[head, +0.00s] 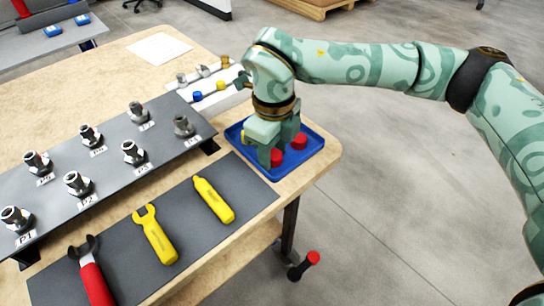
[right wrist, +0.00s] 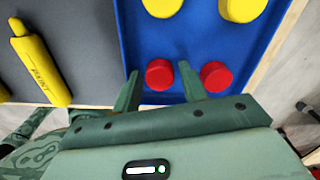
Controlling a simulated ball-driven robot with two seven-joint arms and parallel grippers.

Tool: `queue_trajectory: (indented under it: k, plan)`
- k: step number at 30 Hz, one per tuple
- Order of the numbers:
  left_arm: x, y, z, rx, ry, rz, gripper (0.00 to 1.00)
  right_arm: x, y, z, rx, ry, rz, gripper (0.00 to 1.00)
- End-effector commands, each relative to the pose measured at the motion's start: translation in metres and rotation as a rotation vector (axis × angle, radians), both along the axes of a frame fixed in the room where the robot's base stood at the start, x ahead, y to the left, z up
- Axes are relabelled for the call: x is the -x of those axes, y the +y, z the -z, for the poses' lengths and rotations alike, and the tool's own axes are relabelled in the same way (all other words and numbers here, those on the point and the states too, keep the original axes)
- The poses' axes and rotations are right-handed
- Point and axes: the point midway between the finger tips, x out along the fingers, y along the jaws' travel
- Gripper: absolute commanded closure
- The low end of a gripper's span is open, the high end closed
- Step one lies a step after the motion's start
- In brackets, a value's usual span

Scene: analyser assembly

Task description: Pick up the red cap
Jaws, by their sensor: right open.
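Two red caps lie in the blue tray (head: 318,134) at the table's right corner. One red cap (head: 277,158) is between the fingers of my right gripper (head: 278,151); the other red cap (head: 300,141) is just to the right. In the right wrist view, my right gripper (right wrist: 159,72) is open, with the first red cap (right wrist: 159,75) between its fingertips with gaps on both sides. The second red cap (right wrist: 216,76) is outside the right finger. Two yellow caps (right wrist: 240,8) show at the top of that view. My left gripper is not in view.
A grey rack (head: 108,178) with several metal fittings stands to the left. A dark mat (head: 188,237) holds a yellow marker (head: 214,200), a yellow wrench (head: 155,235) and a red-handled tool (head: 93,280). A white holder (head: 222,99) with small parts stands behind the tray.

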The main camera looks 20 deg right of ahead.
Motion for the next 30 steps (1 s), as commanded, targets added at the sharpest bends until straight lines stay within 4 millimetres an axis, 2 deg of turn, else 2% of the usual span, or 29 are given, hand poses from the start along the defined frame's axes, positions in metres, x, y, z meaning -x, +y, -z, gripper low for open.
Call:
queue_trajectory:
  k: [4, 5, 6, 8, 16, 20, 23, 26, 30]
  plan:
    - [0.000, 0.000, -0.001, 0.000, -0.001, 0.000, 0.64, 0.000, 0.000, -0.002, 0.000, -0.002, 0.000, 0.58]
    - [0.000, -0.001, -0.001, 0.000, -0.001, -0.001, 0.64, 0.000, 0.000, -0.002, 0.000, -0.002, 0.000, 0.63]
    - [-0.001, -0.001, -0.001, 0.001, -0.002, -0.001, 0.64, 0.000, 0.000, -0.002, 0.000, -0.002, 0.000, 0.74]
    - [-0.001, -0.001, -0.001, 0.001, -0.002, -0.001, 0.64, 0.000, 0.000, -0.002, 0.000, -0.001, 0.000, 0.90]
    - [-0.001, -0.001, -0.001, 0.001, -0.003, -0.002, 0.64, 0.000, 0.000, -0.002, -0.001, -0.001, 0.000, 0.90]
    - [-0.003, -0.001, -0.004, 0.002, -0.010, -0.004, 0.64, 0.000, 0.000, -0.009, 0.000, -0.004, 0.000, 0.90]
    - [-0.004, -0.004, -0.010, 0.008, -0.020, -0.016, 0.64, 0.001, 0.000, -0.023, 0.000, -0.006, 0.000, 0.90]
    - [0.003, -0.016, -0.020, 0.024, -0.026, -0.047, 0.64, 0.000, 0.000, -0.047, -0.001, -0.012, 0.002, 0.90]
    - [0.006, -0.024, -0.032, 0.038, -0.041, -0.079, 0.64, 0.023, 0.019, -0.077, -0.002, -0.011, -0.005, 0.90]
